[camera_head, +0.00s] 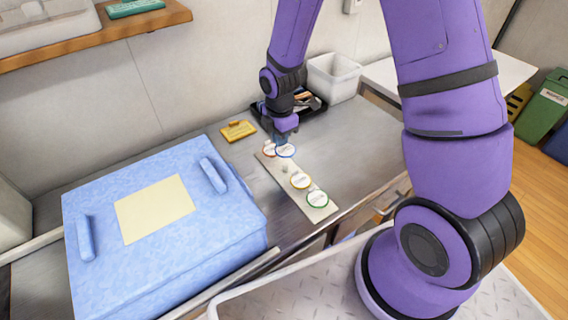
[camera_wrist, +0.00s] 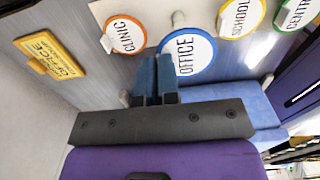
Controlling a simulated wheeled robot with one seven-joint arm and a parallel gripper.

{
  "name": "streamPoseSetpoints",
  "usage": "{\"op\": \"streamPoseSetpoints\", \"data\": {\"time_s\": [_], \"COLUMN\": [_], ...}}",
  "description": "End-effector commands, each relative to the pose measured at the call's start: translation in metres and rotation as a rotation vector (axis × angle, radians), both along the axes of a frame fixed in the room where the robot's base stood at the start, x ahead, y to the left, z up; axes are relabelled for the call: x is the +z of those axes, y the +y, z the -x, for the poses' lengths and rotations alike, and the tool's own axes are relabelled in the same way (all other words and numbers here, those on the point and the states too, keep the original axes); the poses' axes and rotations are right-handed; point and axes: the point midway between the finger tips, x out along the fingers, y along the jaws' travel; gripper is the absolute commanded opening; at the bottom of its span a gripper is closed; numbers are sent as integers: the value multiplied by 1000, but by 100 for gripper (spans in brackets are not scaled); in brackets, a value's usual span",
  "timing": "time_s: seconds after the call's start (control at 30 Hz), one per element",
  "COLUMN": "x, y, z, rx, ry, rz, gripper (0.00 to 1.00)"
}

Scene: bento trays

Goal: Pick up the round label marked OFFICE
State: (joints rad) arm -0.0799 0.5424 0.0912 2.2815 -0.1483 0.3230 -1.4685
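The round OFFICE label (camera_wrist: 188,52) is a white disc with a blue rim. In the head view my gripper (camera_head: 281,136) is just above the label. A bare peg (camera_head: 285,169) stands between the CLINIC and yellow-rimmed SCHOOL (camera_head: 300,181) labels.
A green-rimmed label (camera_head: 317,199) lies at the strip's near end. A yellow plate (camera_head: 238,131) lies to the left. A large blue box (camera_head: 85,190) fills the left of the counter. A black tray (camera_head: 318,104) and white bin (camera_head: 335,78) stand behind my gripper.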

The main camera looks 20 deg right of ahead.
Motion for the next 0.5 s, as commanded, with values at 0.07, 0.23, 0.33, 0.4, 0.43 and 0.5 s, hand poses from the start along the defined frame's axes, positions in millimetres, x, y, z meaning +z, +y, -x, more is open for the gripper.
{"op": "streamPoseSetpoints", "data": {"time_s": [0.07,0.23,0.33,0.4,0.43,0.5], "x": [1,1,1,2,3,6], "y": [0,0,0,0,0,0], "z": [0,0,0,0,0,0], "rx": [0,0,0,0,0,0], "ry": [0,0,0,0,0,-1], "rz": [0,0,0,0,0,0], "gripper": [0,0,0,0,0,0]}}
